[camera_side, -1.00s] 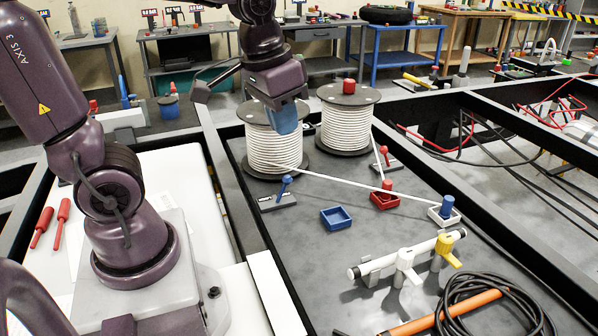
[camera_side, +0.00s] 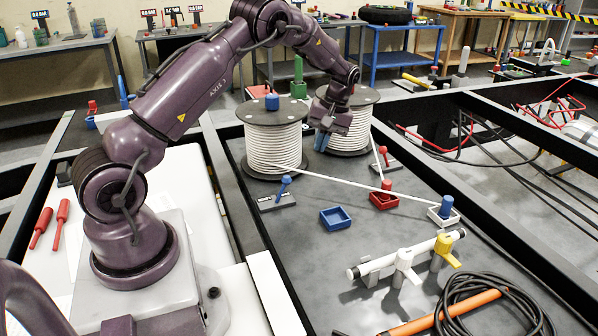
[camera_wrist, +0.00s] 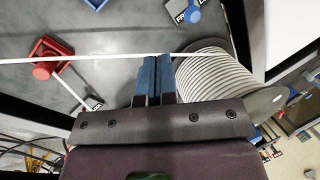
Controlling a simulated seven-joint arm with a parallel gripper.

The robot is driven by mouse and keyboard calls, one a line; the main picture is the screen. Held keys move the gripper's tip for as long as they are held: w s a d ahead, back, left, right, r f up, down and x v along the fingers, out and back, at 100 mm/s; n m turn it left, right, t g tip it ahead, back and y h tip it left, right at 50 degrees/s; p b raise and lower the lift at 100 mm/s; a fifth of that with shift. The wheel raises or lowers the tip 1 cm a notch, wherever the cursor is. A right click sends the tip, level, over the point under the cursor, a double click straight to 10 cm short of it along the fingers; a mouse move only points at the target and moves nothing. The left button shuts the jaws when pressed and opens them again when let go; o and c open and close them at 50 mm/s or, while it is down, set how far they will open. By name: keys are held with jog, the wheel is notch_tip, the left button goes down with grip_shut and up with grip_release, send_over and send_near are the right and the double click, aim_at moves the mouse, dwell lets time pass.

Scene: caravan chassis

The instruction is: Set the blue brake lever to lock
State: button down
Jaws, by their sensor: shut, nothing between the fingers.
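The blue brake lever (camera_side: 284,186) stands on a small grey base with a pale label, in front of the left cable spool in the side view. It leans slightly to the right there. In the wrist view the blue lever (camera_wrist: 192,14) is at the top edge, partly cut off, beside its labelled plate. My gripper (camera_side: 322,141) has blue fingers, pressed together and empty, pointing down by the right spool's left side. It is behind and to the right of the lever, apart from it. The shut fingertips also show in the wrist view (camera_wrist: 157,58).
The left spool (camera_side: 274,148) and right spool (camera_side: 357,128) stand near my gripper. A white line (camera_side: 345,188) stretches across the deck. A red lever (camera_side: 383,155), blue tray (camera_side: 336,218) and red tray (camera_side: 384,204) are nearby. The deck between blue lever and blue tray is clear.

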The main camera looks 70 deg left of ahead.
jog(key=w+n, duration=0.1)
jog(key=w+a+r+n, duration=0.1)
jog(key=n, duration=0.1)
jog(key=shift+a+r, duration=0.1)
jog(key=shift+r, duration=0.1)
send_near(283, 190)
notch_tip(283, 190, down, 4)
jog(key=w, duration=0.3)
jog(key=shift+s+a+f, duration=0.15)
jog(key=shift+s+f, duration=0.2)
jog(key=shift+s, duration=0.4)
jog(key=shift+r, duration=0.1)
jog(key=shift+s+r+t, duration=0.1)
jog(key=shift+s+t, duration=0.15)
jog(key=shift+t, duration=0.15)
